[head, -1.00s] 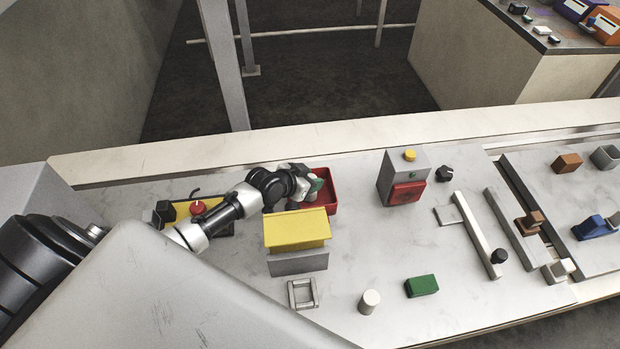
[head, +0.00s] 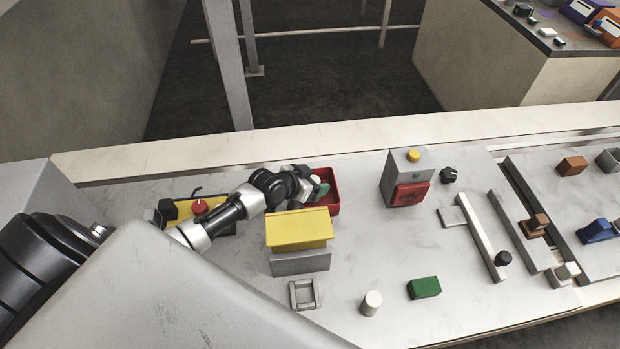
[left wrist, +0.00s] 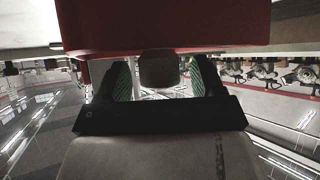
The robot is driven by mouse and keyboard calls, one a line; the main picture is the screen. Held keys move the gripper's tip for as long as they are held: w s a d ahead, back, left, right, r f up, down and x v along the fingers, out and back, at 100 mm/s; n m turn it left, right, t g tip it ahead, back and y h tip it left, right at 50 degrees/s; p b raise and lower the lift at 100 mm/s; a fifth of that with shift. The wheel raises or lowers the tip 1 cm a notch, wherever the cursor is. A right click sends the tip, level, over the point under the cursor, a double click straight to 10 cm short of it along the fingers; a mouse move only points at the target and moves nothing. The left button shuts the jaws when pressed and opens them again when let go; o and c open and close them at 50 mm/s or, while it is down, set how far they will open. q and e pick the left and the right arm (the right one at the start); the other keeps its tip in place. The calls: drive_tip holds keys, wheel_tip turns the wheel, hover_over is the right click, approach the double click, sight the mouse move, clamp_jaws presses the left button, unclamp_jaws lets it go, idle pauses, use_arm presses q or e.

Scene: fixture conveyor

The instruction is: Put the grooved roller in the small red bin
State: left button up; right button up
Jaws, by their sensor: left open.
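The small red bin (head: 336,193) stands behind the yellow-topped box; its red wall fills the top of the left wrist view (left wrist: 165,25). My left gripper (head: 319,187) is at the bin's left side, its green-padded fingertip over the bin opening. In the left wrist view the two green-padded fingers (left wrist: 160,80) are spread apart at the bin's edge. A dark grey piece (left wrist: 160,67) shows between them; I cannot tell if it is the grooved roller. The roller is not clearly identifiable elsewhere, and the bin's inside is mostly hidden by the gripper. My right gripper is out of view.
The yellow-topped box (head: 299,229) stands close in front of the bin. A grey box with a red front (head: 409,193) is to its right, a red button unit (head: 200,207) to its left.

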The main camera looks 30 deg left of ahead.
use_arm(q)
drive_tip(key=v, duration=1)
drive_tip(key=shift+s+r, duration=0.3)
drive_tip(key=shift+a, duration=0.1)
idle(0.5)
